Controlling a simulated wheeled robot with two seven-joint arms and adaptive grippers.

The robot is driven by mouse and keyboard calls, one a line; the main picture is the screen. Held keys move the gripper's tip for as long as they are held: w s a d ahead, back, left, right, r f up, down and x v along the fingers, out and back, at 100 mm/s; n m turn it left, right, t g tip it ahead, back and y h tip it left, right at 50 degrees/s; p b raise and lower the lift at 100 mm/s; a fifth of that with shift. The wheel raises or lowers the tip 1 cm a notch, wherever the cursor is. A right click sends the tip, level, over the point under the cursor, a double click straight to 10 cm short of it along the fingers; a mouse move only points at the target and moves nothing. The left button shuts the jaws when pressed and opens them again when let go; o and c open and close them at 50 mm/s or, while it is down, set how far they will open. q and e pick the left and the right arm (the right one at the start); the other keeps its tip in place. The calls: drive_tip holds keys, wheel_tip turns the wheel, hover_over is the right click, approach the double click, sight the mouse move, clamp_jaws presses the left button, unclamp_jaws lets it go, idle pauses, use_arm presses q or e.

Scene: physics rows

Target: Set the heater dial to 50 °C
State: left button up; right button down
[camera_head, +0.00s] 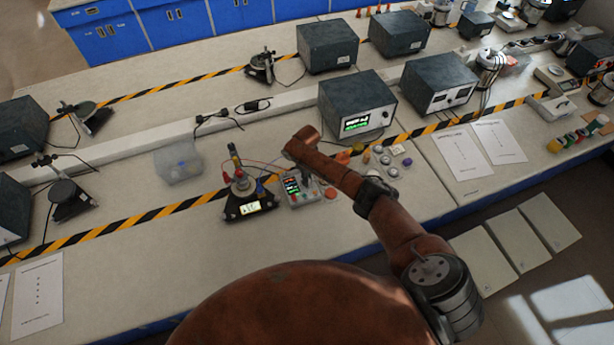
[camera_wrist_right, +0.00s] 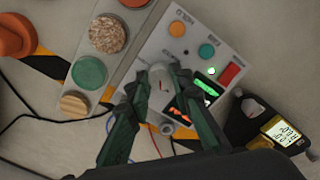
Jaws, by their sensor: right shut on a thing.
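The heater control box (camera_head: 300,190) is a light grey panel on the bench, with small red and green displays. In the right wrist view the panel (camera_wrist_right: 165,42) shows a green display (camera_wrist_right: 207,87), a red display (camera_wrist_right: 179,117), a red switch (camera_wrist_right: 230,75) and round orange and teal controls. My right gripper (camera_wrist_right: 158,74) is shut around the dial, a grey knob (camera_wrist_right: 160,88) beside the displays; its fingers hide part of it. The dial's setting and the display digits are too small or blurred to read. My left gripper is out of view.
A black device with a lit yellow display (camera_head: 250,208) stands just left of the control box. A strip of round discs (camera_wrist_right: 108,36) lies beside the panel. A dark instrument box (camera_head: 352,100) stands behind.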

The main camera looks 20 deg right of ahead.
drive_tip(key=m+p, duration=0.1)
drive_tip(key=m, duration=0.2)
drive_tip(key=shift+r+m, duration=0.1)
drive_tip(key=shift+m, duration=0.2)
drive_tip(key=shift+m+p, duration=0.8)
drive_tip(key=shift+m, duration=1.1)
drive_tip(key=c, duration=1.7)
unclamp_jaws()
wheel_tip(320, 180, up, 12)
drive_tip(key=shift+f, duration=0.1)
drive_tip(key=shift+f, duration=0.1)
